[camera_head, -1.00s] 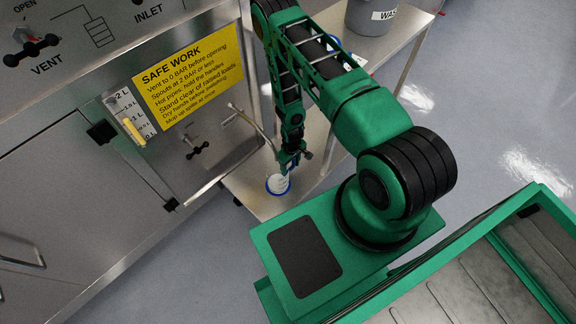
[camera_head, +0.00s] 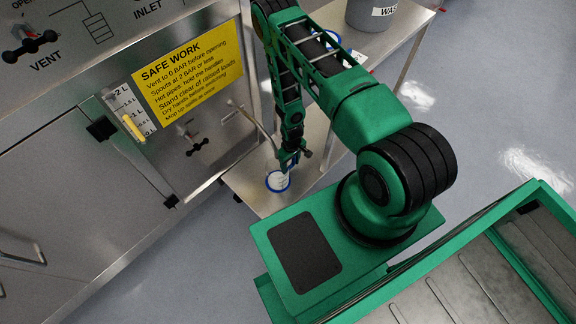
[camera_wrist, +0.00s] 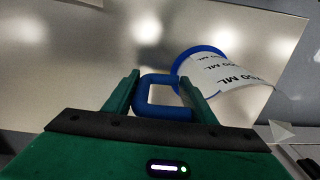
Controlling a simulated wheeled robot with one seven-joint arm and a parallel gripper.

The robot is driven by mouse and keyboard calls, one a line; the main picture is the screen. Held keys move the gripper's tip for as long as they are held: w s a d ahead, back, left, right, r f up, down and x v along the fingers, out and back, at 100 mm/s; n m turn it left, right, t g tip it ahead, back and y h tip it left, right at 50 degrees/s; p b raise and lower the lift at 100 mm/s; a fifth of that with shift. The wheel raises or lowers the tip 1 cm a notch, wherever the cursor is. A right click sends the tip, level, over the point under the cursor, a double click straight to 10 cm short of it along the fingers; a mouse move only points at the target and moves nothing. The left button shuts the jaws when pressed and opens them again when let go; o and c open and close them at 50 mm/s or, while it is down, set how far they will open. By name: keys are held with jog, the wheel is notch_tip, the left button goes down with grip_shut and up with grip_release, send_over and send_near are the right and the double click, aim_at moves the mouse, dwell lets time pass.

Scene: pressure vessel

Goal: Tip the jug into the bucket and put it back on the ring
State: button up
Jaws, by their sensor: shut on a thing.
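The jug (camera_head: 278,181) is white with a blue rim and stands over the steel bench near the spout pipe. In the wrist view the jug (camera_wrist: 222,72) shows its printed ML marks and its blue handle (camera_wrist: 163,97). My gripper (camera_wrist: 162,88) has its fingers on either side of that handle and is shut on it. In the head view my gripper (camera_head: 288,160) is at the jug's upper side. The grey bucket (camera_head: 371,14), with a white label reading WAS, stands on the bench's far end. The ring is not clearly seen.
The steel bench (camera_head: 250,185) runs from the vessel's front towards the bucket. A thin spout pipe (camera_head: 257,124) reaches close to my gripper. The vessel panel (camera_head: 60,180) with a yellow safety sign (camera_head: 190,75) stands at left. My arm hides part of the bench.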

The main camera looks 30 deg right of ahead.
jog(key=shift+f, duration=0.25)
jog(key=o, duration=1.7)
jog(key=shift+c, duration=0.2)
notch_tip(320, 180, up, 11)
jog(key=shift+f, duration=0.15)
